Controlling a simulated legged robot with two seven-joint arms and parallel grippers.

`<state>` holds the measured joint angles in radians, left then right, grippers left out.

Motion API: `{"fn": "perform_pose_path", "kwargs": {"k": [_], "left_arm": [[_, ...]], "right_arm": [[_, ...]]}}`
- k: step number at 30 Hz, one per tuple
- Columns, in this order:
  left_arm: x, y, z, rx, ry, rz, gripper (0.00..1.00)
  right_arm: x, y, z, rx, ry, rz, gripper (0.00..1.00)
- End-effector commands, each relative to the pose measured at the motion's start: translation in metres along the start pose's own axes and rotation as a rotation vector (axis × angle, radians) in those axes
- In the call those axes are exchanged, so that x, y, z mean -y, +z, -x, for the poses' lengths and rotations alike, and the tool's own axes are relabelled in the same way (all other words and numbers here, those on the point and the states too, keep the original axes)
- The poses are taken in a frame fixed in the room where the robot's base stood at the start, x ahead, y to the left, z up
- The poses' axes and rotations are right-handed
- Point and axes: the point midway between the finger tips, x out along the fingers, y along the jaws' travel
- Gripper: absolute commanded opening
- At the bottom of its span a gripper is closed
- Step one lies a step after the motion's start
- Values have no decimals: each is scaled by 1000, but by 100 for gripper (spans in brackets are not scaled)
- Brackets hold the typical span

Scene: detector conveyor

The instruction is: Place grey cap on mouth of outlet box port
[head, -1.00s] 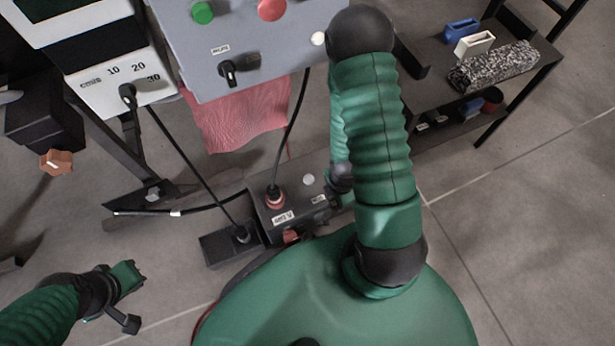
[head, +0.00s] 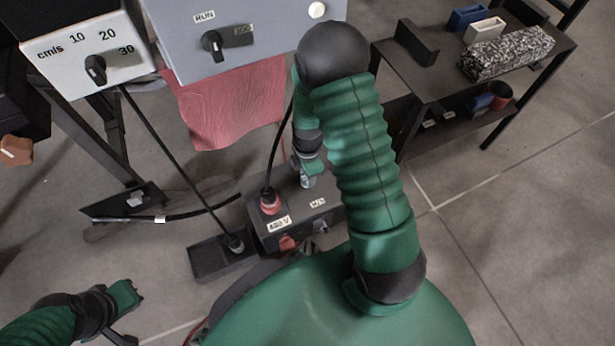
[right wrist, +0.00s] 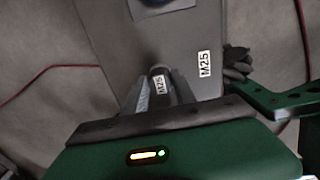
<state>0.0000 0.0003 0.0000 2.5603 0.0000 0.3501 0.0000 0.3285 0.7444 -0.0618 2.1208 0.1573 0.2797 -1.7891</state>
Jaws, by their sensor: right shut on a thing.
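A grey control cabinet (head: 270,45) with a red cloth (head: 230,105) stands behind the box. Black cables run to the plug and to a black floor block (head: 215,258). A dark shelf (head: 440,75) with small parts is at right. Floor at right is clear.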

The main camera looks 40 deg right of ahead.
Motion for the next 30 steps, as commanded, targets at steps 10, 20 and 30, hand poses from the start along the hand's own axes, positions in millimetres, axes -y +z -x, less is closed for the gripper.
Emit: {"fn": "perform_pose_path", "kwargs": {"k": [10,20,30], "left_arm": [[0,-1,1,-1,0,0,0],[0,-1,2,-1,0,0,0],[0,-16,64,-1,0,0,0]], "right_arm": [[0,0,-1,0,-1,-1,51],[0,0,1,0,0,0,54],[0,0,83,-1,2,-1,54]]}}
